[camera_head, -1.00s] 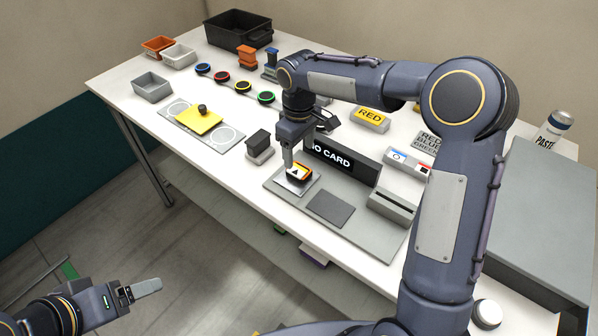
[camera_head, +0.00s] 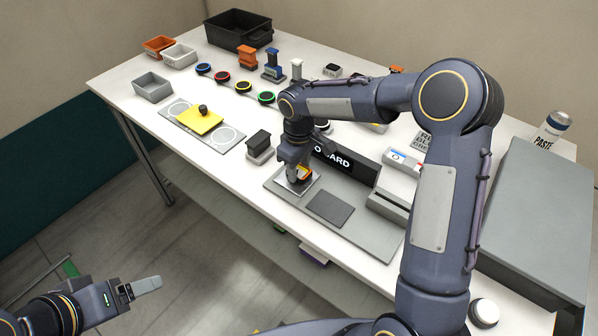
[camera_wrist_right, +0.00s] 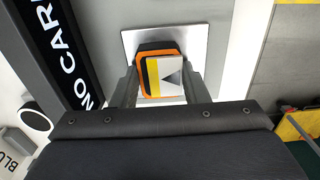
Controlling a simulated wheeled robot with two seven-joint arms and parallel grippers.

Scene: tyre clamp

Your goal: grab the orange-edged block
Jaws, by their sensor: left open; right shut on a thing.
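The orange-edged block (camera_head: 304,172) sits on a light square plate (camera_head: 293,187) at the left end of the grey station board. In the right wrist view the block (camera_wrist_right: 162,76) shows an orange rim, a yellow stripe and a white face with a grey triangle. My right gripper (camera_head: 300,177) points down over it; in the wrist view its fingers (camera_wrist_right: 160,88) stand on either side of the block, shut on it. Whether the block is lifted off the plate I cannot tell. My left gripper (camera_head: 150,286) is open and empty, off the table at lower left.
The "NO CARD" sign (camera_head: 345,162) stands close behind the right gripper. A dark square pad (camera_head: 330,208) lies to the right. A grey block with black top (camera_head: 259,145) stands to the left. A yellow plate with a knob (camera_head: 200,119) lies further left.

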